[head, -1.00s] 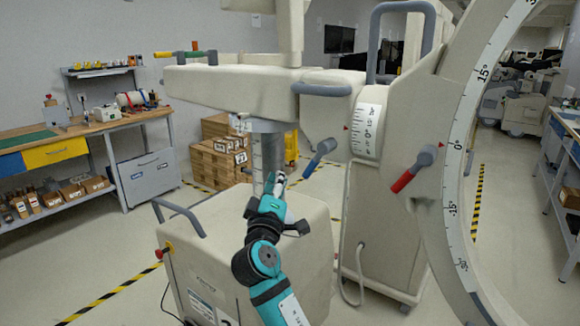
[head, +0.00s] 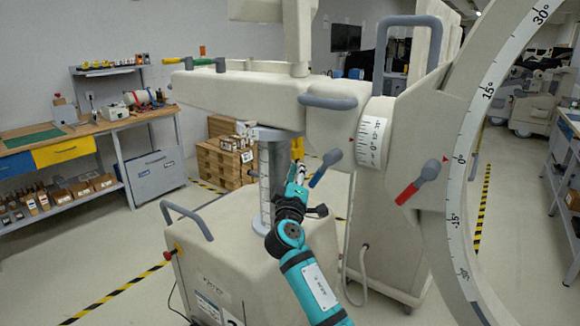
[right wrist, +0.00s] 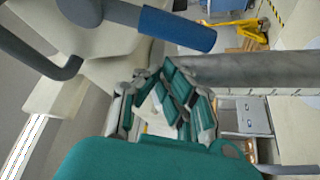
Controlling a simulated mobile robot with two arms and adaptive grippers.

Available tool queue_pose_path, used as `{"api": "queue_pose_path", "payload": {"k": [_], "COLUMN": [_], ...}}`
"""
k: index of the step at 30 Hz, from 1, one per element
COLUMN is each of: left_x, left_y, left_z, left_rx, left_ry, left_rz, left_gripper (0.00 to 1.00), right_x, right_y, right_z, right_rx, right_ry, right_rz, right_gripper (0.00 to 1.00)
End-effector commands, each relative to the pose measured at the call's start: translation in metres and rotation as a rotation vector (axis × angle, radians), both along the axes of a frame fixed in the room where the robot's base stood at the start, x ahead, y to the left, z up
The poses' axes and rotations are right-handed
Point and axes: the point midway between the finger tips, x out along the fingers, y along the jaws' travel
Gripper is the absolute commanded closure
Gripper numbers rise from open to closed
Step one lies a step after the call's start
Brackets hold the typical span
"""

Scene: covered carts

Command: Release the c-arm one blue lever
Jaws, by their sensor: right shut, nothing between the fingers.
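The C-arm machine (head: 250,95) is a large cream unit with a curved scale ring at right. Its blue-tipped lever (head: 325,167) hangs angled down-left from the joint housing beside a dial. The blue grip also shows large in the right wrist view (right wrist: 178,28), at the top, apart from the fingers. My right gripper (head: 297,173) is shut and empty, just left of and slightly below the lever tip. In the right wrist view its fingers (right wrist: 165,105) meet in the middle. My left gripper is in neither view.
A red-tipped lever (head: 416,184) hangs to the right, near the ring. The grey vertical column (head: 268,185) stands close behind my gripper. The cart base (head: 225,250) with a grey handle is below. A workbench (head: 90,130) and wooden crates (head: 222,163) stand further back.

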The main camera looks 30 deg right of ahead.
Motion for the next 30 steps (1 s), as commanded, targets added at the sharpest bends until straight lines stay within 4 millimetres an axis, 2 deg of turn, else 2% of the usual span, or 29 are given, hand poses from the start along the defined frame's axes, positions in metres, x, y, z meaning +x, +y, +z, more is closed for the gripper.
{"api": "queue_pose_path", "payload": {"k": [6,17,24,30], "left_x": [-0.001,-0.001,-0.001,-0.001], "left_y": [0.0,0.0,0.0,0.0], "left_z": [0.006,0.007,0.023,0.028], "left_rx": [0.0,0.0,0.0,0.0], "left_ry": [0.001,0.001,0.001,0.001], "left_rz": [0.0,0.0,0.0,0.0], "left_gripper": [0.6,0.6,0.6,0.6], "right_x": [-0.009,-0.01,-0.011,-0.011], "right_y": [-0.006,-0.006,-0.007,-0.007], "right_z": [-0.005,-0.006,-0.005,-0.008], "right_rx": [0.0,-0.002,-0.033,-0.052], "right_ry": [-0.001,0.003,0.078,0.123], "right_rz": [0.0,0.0,0.0,0.0], "right_gripper": [1.0,1.0,1.0,1.0]}}
